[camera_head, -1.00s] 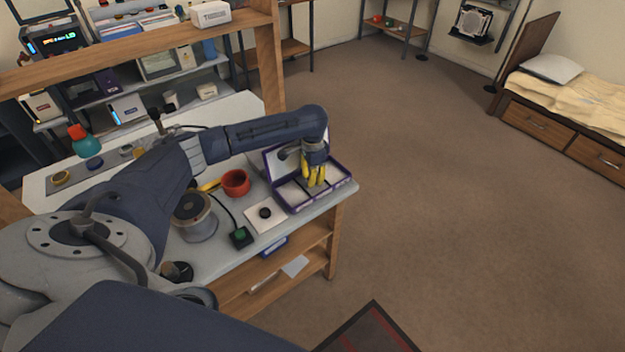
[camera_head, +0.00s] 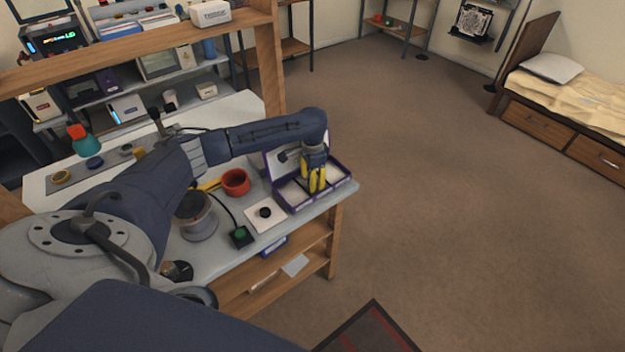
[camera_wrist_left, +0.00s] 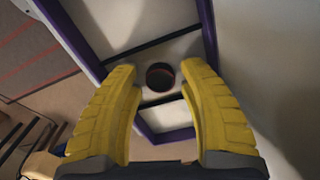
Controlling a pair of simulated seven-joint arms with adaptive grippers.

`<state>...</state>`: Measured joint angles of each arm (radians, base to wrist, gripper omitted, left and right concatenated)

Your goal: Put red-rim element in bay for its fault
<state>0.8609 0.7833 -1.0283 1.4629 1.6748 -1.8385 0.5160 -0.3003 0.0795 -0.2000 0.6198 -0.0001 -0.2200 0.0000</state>
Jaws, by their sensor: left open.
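My left gripper (camera_head: 314,188) is over the purple-edged case (camera_head: 325,199) on the workbench, its yellow fingers pointing down. In the left wrist view the gripper (camera_wrist_left: 163,95) is open, with a clear gap between its fingers. A small round dark element (camera_wrist_left: 160,76) with a faint brownish-red rim shows between and just beyond the fingertips, apart from both. It appears to lie in a pale bay between two black dividers of the case (camera_wrist_left: 208,35). The fingers hide the element in the head view. My right gripper is not in view.
Left of the case are a red cup (camera_head: 235,182), a white plate with a black knob (camera_head: 265,213), a green button box (camera_head: 240,237) and a grey cylinder (camera_head: 197,217). A grey strip (camera_head: 108,168) with coloured round pieces lies farther left. The case's raised lid stands behind the gripper.

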